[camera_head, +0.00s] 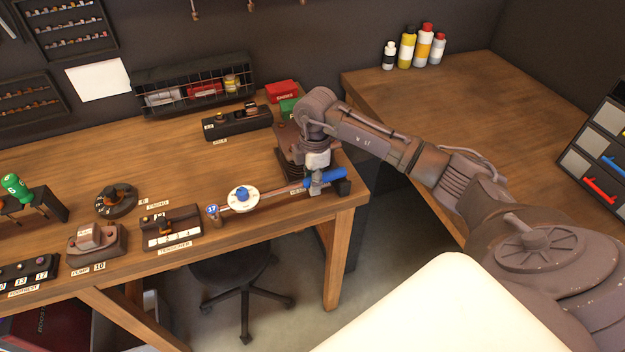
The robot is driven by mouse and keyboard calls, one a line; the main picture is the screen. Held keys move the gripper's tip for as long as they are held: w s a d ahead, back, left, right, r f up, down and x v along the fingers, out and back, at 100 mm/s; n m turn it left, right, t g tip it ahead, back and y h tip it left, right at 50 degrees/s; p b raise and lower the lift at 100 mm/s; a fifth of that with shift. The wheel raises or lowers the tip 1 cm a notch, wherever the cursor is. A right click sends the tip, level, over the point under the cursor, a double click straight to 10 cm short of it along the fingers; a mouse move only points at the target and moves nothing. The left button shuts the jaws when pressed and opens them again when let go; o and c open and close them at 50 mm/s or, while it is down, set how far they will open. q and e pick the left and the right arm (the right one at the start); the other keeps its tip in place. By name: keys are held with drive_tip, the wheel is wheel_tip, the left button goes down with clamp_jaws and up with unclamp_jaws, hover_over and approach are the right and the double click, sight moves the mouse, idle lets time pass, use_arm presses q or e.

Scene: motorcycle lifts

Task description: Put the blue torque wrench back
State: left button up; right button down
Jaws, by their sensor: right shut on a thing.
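The blue torque wrench (325,178) is near the front right corner of the wooden workbench, its blue handle to the right and its thin shaft running left. My right gripper (316,172) comes down from above and is shut on it at the blue handle. The wrench is at a low, labelled holder with a black end block (343,187). I cannot tell whether it rests in the holder or is just above it. The fingertips are partly hidden by the gripper body. My left gripper is not in view.
A labelled black holder (172,228) stands further left. Red (282,91) and green boxes are behind my gripper. The bench's middle is clear.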

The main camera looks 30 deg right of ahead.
drive_tip(key=shift+d+r, duration=0.3)
drive_tip(key=shift+r, duration=0.05)
idle(0.3)
drive_tip(key=shift+d+r+p, duration=0.15)
drive_tip(key=shift+p, duration=0.15)
drive_tip(key=shift+f+b, duration=0.3)
drive_tip(key=shift+f, duration=0.25)
idle(0.4)
drive_tip(key=c, duration=0.8)
unclamp_jaws()
drive_tip(key=shift+s, duration=0.1)
drive_tip(key=shift+f, duration=0.1)
wheel_tip(320, 180, up, 12)
drive_tip(key=shift+d, duration=0.25)
